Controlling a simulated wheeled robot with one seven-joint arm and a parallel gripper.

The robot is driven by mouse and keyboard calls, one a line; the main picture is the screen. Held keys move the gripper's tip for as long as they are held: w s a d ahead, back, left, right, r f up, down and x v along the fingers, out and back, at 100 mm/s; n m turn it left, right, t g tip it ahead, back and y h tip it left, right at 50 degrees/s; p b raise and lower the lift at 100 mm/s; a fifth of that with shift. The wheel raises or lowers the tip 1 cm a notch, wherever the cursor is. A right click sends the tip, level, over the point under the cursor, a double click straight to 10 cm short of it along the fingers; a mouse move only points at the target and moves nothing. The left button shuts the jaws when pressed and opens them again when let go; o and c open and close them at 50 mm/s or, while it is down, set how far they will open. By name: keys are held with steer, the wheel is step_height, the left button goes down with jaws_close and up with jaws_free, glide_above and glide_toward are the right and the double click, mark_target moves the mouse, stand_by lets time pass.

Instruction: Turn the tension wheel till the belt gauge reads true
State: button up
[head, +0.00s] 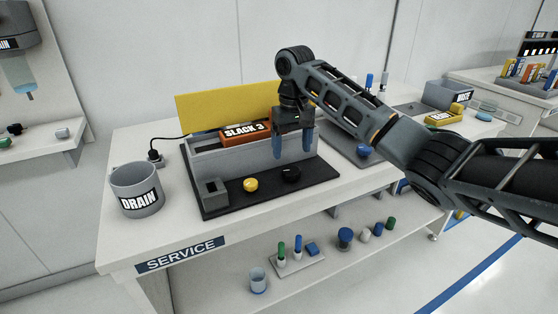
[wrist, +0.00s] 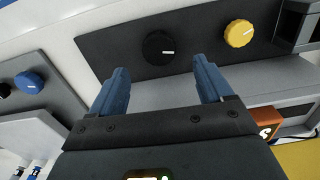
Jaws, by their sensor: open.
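An orange display reading SLACK 3 (head: 246,132) sits on the grey bench unit; its edge also shows in the wrist view (wrist: 264,122). On the unit's dark front plate are a yellow knob (head: 250,184) and a black knob (head: 291,173). No label shows which is the tension wheel. My gripper (head: 292,154) is open and empty above the black knob, its blue fingers apart from it.
A blue knob (head: 363,151) is on a separate grey plate to the right. A grey DRAIN bin (head: 136,190) stands at the left. A yellow panel (head: 228,107) rises behind the unit. Small items sit on the lower shelf (head: 330,255). The white bench front is clear.

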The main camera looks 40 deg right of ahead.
mark_target(291, 170)
steer(key=shift+d+f, duration=0.15)
step_height(291, 170, down, 7)
steer(key=shift+w+f, duration=0.1)
steer(key=shift+f, duration=0.05)
steer(key=shift+c, duration=0.3)
steer(key=c, duration=1)
steer(key=shift+p, duration=0.3)
steer(key=shift+n+p, duration=0.3)
